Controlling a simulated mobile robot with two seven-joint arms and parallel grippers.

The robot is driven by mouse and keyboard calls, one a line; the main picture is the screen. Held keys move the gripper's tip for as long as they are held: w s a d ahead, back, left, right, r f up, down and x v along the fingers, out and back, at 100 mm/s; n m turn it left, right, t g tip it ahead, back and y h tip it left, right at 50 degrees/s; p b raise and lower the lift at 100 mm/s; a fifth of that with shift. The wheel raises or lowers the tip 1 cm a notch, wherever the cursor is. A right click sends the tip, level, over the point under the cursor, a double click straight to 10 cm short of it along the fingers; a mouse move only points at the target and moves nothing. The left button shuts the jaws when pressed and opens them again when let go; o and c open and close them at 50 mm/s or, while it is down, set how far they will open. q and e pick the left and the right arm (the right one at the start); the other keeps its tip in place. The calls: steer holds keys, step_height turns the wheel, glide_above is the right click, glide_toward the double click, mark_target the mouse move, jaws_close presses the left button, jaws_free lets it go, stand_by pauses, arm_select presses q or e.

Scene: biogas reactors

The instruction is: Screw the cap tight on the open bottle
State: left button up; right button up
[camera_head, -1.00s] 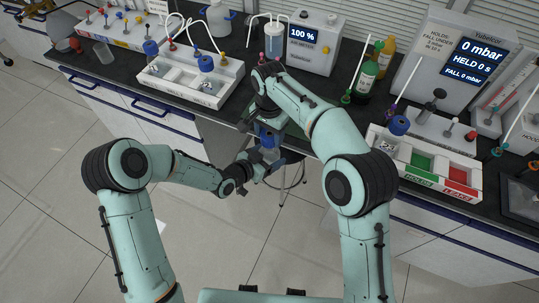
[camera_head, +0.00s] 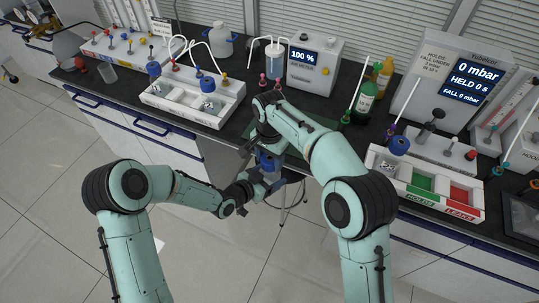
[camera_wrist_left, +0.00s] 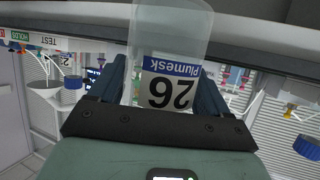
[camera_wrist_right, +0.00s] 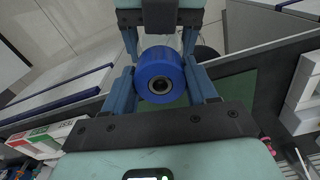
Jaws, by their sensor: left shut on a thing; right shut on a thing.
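The bottle (camera_wrist_left: 165,65) is clear with a white label reading "Plumesk 26". My left gripper (camera_wrist_left: 165,90) is shut on it; in the head view this gripper (camera_head: 262,188) is in front of the bench edge. The blue cap (camera_wrist_right: 160,76) has a dark hole in its top, and my right gripper (camera_wrist_right: 161,82) is shut around its sides. In the head view the cap (camera_head: 268,161) shows just above the left gripper, below the right gripper. Whether the cap sits on the bottle's mouth is hard to tell.
A stool stands below the grippers.

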steer(key=shift+f, duration=0.55)
stand_by(0.5)
arm_select(q)
jaws_close()
arm_select(e)
steer(key=m, duration=0.9)
steer(key=shift+m, duration=0.4)
steer(key=o, duration=1)
steer(key=shift+o, duration=0.2)
